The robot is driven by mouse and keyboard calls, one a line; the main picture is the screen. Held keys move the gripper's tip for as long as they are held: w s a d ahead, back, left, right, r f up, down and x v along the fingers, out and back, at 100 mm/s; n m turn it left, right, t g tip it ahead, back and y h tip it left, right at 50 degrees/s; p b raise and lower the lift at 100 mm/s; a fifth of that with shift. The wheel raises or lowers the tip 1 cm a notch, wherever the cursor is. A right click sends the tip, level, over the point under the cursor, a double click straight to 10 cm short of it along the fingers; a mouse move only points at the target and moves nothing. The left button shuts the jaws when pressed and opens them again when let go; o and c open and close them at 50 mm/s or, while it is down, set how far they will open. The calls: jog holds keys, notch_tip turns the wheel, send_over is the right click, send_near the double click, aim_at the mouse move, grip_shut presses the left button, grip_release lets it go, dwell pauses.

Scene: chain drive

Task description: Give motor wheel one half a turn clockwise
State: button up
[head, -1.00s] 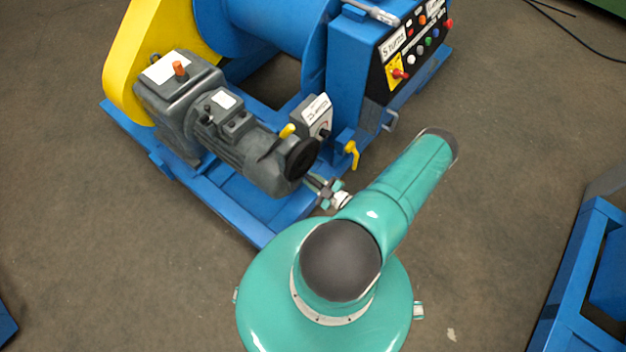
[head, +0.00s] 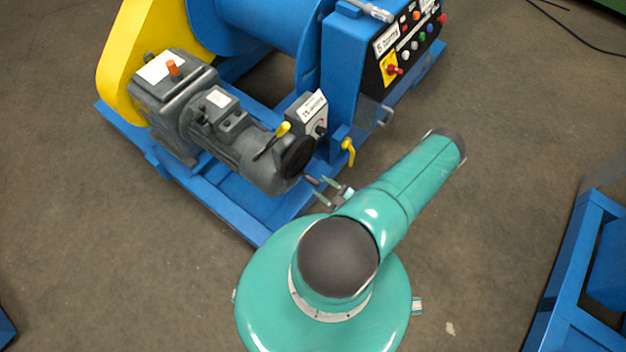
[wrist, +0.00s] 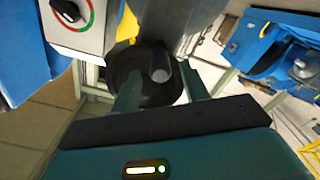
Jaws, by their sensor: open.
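The motor wheel is a black round disc (head: 298,157) on the near end of the grey motor (head: 240,150). A short dark peg (head: 312,181) sticks out by its lower edge. My gripper (head: 323,190) is open and empty, just off the wheel's lower right in the head view, its two thin green fingers pointing at it. In the wrist view the black wheel (wrist: 135,68) lies ahead, and my gripper's fingers (wrist: 162,92) stand apart with a grey round peg (wrist: 161,74) between them, apparently not gripped. Depth and contact are unclear.
A yellow-handled lever (head: 271,141) is above the wheel. A grey switch box (head: 312,118), yellow valve handle (head: 348,150) and blue control cabinet (head: 345,85) stand close to the right. The blue base frame (head: 240,218) runs below.

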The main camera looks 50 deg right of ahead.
jog(key=s, duration=0.7)
jog(key=shift+s, duration=0.2)
jog(key=shift+d, duration=0.1)
